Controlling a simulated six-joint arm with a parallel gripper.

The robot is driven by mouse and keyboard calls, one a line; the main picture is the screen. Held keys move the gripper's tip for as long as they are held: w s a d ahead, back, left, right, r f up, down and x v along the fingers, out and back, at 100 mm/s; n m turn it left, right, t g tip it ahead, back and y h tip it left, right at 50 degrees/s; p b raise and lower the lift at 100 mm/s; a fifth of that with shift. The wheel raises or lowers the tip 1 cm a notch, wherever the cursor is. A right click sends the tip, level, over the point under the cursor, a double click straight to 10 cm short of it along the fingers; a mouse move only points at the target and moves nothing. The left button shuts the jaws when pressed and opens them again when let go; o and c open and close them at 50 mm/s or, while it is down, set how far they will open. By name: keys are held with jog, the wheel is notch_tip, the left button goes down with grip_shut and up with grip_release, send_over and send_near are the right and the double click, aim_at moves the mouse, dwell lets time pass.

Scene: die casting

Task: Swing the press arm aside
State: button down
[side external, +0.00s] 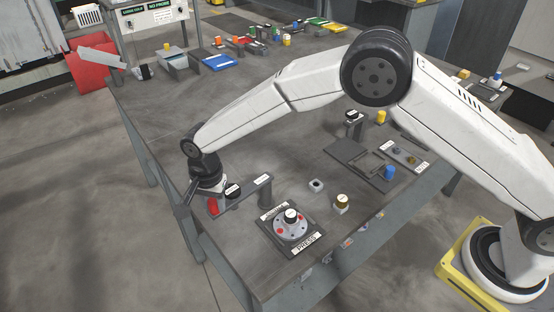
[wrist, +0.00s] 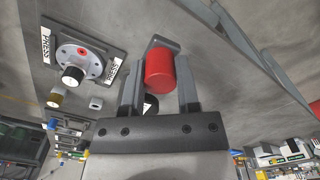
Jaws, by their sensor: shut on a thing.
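The press arm (side external: 240,193) is a grey bar running left from a post (side external: 264,192), with a black knob (side external: 233,190) on it and a red handle (side external: 213,205) at its free end. The bar lies to the left of the round press fixture (side external: 291,225), not over it. My gripper (side external: 201,203) is at the red handle, near the table's left edge. In the wrist view, the red handle (wrist: 160,69) sits between the two fingers of my gripper (wrist: 158,80), which are shut on it.
The table (side external: 165,130) is clear behind the press arm.

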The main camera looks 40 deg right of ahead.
jog(key=shift+w+m, duration=0.6)
jog(key=shift+w, duration=0.35)
jog(key=shift+r, duration=0.1)
jog(key=shift+c, duration=1.6)
grip_release()
notch_tip(320, 180, up, 8)
